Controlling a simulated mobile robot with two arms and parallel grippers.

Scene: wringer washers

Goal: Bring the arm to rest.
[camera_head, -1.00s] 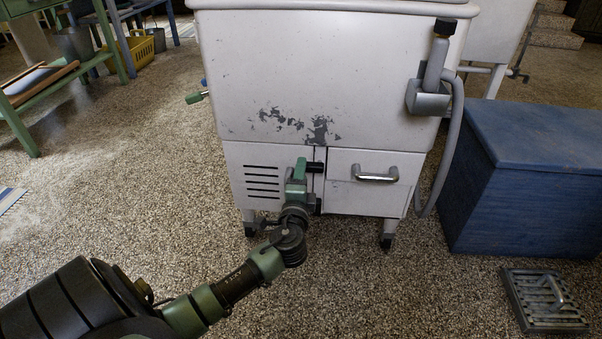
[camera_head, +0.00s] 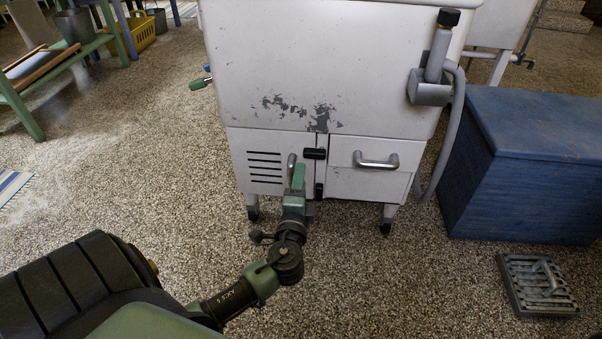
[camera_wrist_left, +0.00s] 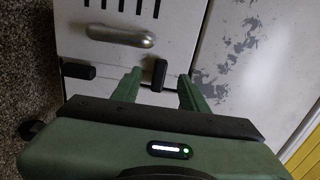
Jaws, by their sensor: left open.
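My left arm comes in from the lower left of the head view. Its green gripper (camera_head: 298,178) is in front of the lower cabinet of a white washer (camera_head: 300,65). In the left wrist view the two green fingers (camera_wrist_left: 158,82) are apart, with nothing held between them. A metal handle (camera_wrist_left: 120,36) on the louvred door (camera_head: 262,168) lies beyond the fingertips, clear of them. The same handle shows partly behind the gripper in the head view. My right gripper is not in view.
A drawer with a metal handle (camera_head: 376,161) is right of the louvred door. A grey hose (camera_head: 448,135) hangs at the washer's right. A blue chest (camera_head: 530,165) and a metal grate (camera_head: 538,284) are farther right. Speckled floor (camera_head: 130,180) is open at left.

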